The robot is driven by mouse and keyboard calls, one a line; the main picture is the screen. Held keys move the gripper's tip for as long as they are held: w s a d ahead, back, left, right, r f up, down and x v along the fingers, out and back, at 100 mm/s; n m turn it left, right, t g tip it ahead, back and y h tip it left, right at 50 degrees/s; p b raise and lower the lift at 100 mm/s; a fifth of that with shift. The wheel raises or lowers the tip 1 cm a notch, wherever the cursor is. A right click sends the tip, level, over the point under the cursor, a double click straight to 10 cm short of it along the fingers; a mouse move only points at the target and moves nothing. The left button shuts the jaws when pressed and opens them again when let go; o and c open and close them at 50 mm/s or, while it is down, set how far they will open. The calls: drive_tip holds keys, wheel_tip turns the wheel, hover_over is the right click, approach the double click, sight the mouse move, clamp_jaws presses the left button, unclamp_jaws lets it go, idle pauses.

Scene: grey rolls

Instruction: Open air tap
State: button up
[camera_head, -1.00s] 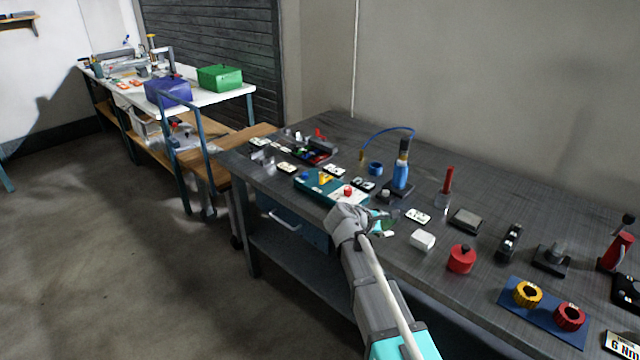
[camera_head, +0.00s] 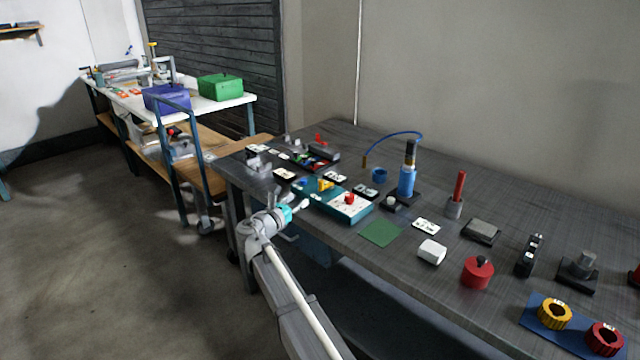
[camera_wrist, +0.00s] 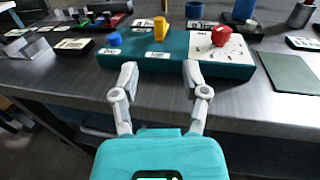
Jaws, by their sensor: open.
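A teal box (camera_wrist: 240,71) stands on the grey workbench, with a yellow upright tap-like handle (camera_wrist: 160,28), a blue knob (camera_wrist: 115,39) and a red knob (camera_wrist: 221,36) on a white panel. The box also shows in the head view (camera_head: 348,217), with the yellow handle (camera_head: 325,184) and the red knob (camera_head: 350,198). Labels on the box are too small to read. My gripper (camera_wrist: 160,74) is open and empty in front of the box, its fingers apart and pointing at the front face, roughly in line with the yellow handle. In the head view my gripper (camera_head: 305,202) is at the bench's front edge.
A green mat (camera_head: 381,233) lies right of the box, with a white block (camera_head: 432,251) and a red round weight-like object (camera_head: 477,272) further right. A blue bottle-like device (camera_head: 406,180) with a hose stands behind. Small parts crowd the bench's left end.

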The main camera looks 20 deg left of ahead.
sight(320, 182)
drive_tip(key=x, duration=1.3)
drive_tip(key=shift+w, duration=0.35)
clamp_jaws()
